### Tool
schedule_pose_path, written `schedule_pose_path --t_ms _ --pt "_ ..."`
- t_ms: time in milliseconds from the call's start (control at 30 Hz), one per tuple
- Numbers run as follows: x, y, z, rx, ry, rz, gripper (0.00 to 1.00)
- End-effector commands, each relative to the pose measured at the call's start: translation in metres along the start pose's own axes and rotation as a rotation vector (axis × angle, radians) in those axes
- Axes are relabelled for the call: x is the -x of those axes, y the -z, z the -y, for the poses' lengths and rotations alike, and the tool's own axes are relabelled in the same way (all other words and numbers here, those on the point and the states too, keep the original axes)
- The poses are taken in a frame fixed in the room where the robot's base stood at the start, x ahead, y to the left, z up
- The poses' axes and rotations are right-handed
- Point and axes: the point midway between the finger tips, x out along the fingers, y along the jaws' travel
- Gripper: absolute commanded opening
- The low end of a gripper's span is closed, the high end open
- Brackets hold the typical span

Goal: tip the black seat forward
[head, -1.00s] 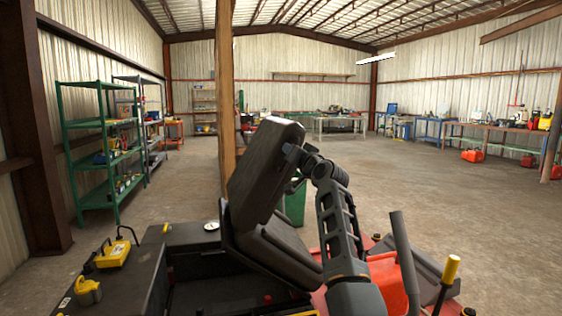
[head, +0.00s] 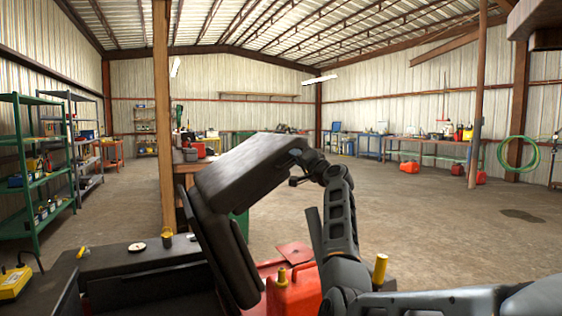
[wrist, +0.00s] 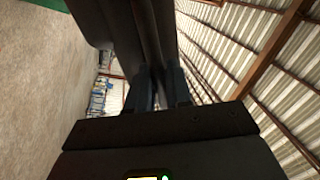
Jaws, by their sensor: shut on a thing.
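The black seat (head: 250,175) is in the middle of the head view, on a red and black machine. Its backrest leans far over to the right, nearly level, and its seat pan (head: 222,245) stands steeply raised at the left. My gripper (head: 299,160) is at the backrest's upper right end. In the wrist view the seat's dark edge (wrist: 148,35) runs between the two fingers of my gripper (wrist: 160,88), which are shut on it. The seat's hinge and the exact finger contact are hidden in the head view.
A red can (head: 293,295) with a yellow cap stands right of the seat, close to my arm. A yellow-topped lever (head: 380,270) is beyond it. A wooden post (head: 163,120) rises behind the machine. Green shelves (head: 35,170) stand left. The concrete floor behind is open.

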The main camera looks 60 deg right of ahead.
Motion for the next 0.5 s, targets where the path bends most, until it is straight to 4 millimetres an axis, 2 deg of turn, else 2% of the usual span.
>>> schedule_pose_path --t_ms 33,200,500 --pt "0.002 -0.001 -0.016 -0.017 -0.006 0.006 0.0" --pt "0.004 0.014 -0.034 -0.062 -0.006 0.0 0.0" --pt "0.006 0.024 -0.042 -0.089 -0.003 -0.003 0.0"
